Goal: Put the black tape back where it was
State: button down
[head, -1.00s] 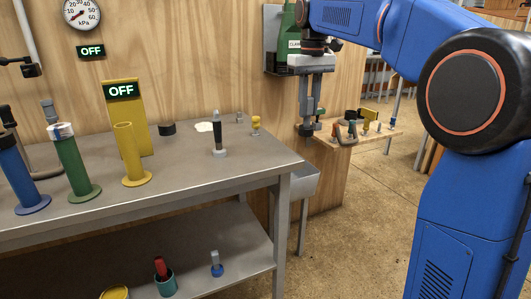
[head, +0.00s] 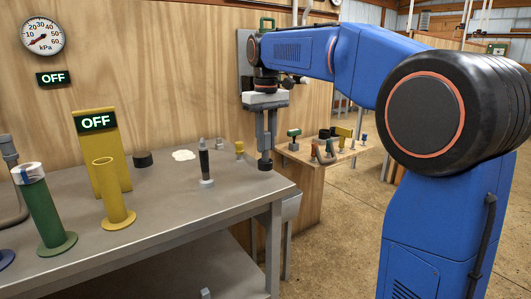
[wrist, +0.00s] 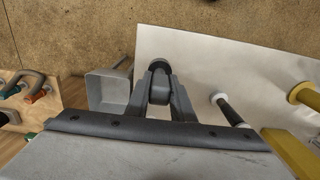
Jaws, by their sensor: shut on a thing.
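My gripper (head: 265,160) hangs from the blue arm over the right end of the steel bench (head: 235,185). Its fingers are shut on a dark, rounded piece (wrist: 160,88) with a round black end, seen in the wrist view; I cannot tell if this is the black tape. A squat black roll (head: 143,159) that looks like tape sits at the back of the bench beside the yellow sign stand. Another dark round thing (head: 324,133) is on the small wooden shelf (head: 300,157) beyond the bench.
A black post with a pale base (head: 205,165) stands on the bench left of my gripper. Yellow (head: 115,200) and green (head: 45,215) tubes stand further left. A grey bin (wrist: 105,88) is beside the bench edge. Both signs read OFF.

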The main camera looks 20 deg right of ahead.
aim_at(266, 149)
jog(key=shift+f, duration=1.7)
jog(key=c, duration=1.5)
grip_release()
jog(key=shift+f, duration=0.1)
jog(key=shift+c, duration=0.2)
notch_tip(266, 149, up, 12)
jog(key=shift+r, duration=0.15)
jog(key=s+d+f+m+t, duration=0.1)
jog(key=s+d+f+t, duration=0.1)
jog(key=s+f, duration=1.3)
jog(key=s+d+f+m+t, duration=0.2)
jog(key=s+d+f, duration=0.3)
jog(key=s+f, duration=1)
jog(key=s, duration=0.3)
jog(key=shift+s+f+m+t, duration=0.15)
jog(key=shift+f+m+t, duration=0.15)
jog(key=shift+t, duration=0.1)
